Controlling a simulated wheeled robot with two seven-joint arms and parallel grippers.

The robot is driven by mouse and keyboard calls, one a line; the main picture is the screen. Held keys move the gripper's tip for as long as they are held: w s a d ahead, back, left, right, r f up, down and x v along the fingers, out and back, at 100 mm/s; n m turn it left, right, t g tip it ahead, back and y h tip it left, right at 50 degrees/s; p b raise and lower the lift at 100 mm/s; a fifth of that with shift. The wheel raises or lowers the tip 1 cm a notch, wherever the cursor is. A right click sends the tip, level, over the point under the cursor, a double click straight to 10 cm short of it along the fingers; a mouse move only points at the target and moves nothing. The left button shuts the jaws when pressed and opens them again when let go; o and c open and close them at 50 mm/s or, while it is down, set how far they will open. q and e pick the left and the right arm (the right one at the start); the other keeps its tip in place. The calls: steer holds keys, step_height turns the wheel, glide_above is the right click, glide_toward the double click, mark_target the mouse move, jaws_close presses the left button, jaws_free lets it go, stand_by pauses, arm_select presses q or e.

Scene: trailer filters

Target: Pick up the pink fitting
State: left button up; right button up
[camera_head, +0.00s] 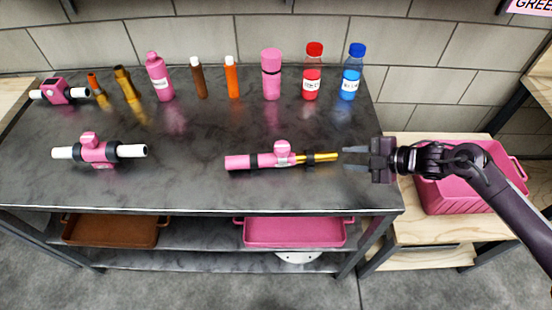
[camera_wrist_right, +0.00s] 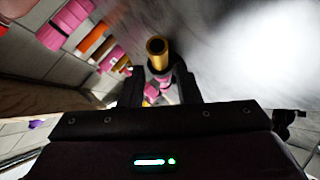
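A pink fitting (camera_head: 282,152) with black collars lies on the dark table, joined to a pink tube (camera_head: 240,162) on its left and a gold tube (camera_head: 328,156) on its right. My right gripper (camera_head: 350,154) is open and empty just right of the gold tube's end, its fingers pointing left. In the right wrist view, the gold tube's round end (camera_wrist_right: 157,47) shows ahead, between the directions of the two fingers (camera_wrist_right: 160,84). Another pink fitting (camera_head: 98,152) with white tube ends lies at the left, and a similar one (camera_head: 62,91) with a dark screen at the back left. My left gripper is not in view.
Bottles and tubes stand along the table's back, including a red bottle (camera_head: 313,84) and a blue bottle (camera_head: 352,84). A pink crate (camera_head: 458,205) stands on a wooden stand at the right. Brown (camera_head: 112,232) and pink trays (camera_head: 293,235) sit below.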

mark_target(336, 156)
steer(key=p+x, duration=0.1)
steer(key=x, duration=0.4)
steer(key=shift+w+f, duration=0.15)
steer(key=shift+w, duration=0.15)
jaws_close()
